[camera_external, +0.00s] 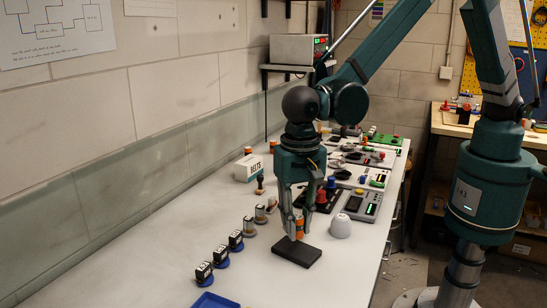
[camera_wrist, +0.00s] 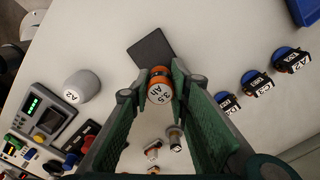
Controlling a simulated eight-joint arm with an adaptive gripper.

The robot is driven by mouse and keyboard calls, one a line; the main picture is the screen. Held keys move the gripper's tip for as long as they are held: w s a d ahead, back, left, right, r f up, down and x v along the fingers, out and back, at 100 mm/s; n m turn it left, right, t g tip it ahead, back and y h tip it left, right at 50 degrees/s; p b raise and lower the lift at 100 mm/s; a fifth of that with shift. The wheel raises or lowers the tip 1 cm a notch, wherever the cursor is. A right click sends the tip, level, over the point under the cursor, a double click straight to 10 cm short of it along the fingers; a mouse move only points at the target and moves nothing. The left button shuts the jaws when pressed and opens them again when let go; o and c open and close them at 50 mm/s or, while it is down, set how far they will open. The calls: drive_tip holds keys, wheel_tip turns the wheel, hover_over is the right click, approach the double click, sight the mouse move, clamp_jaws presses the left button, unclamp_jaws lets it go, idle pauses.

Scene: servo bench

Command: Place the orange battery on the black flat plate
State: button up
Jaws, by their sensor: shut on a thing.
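The orange battery (camera_wrist: 159,87) is upright between the fingers of my gripper (camera_wrist: 160,88) in the wrist view, its white top marked "3.5 Ah". My gripper (camera_external: 296,232) is shut on it. In the external view the battery (camera_external: 299,229) shows partly behind the fingertips. The black flat plate (camera_external: 297,251) lies bare on the white bench, just in front of the gripper; it also shows in the wrist view (camera_wrist: 152,48), above the battery in the picture. The battery appears beside the plate's edge; I cannot tell whether it overlaps the plate or touches the bench.
A white cup-shaped piece (camera_external: 340,226) stands right of the plate. Several black-and-blue labelled blocks (camera_external: 220,256) line up at left, near a blue tray (camera_external: 214,300). Control panels (camera_external: 362,204) and a white box (camera_external: 248,168) stand farther back. The near bench (camera_external: 300,286) is clear.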

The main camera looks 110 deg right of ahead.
sight(298, 216)
drive_tip(key=shift+f, duration=0.1)
drive_tip(key=shift+f, duration=1.75)
drive_tip(key=shift+f, duration=0.15)
drive_tip(key=o, duration=1)
drive_tip(key=shift+c, duration=0.2)
drive_tip(key=shift+r, duration=0.2)
wheel_tip(298, 216, up, 12)
drive_tip(key=shift+f, duration=0.1)
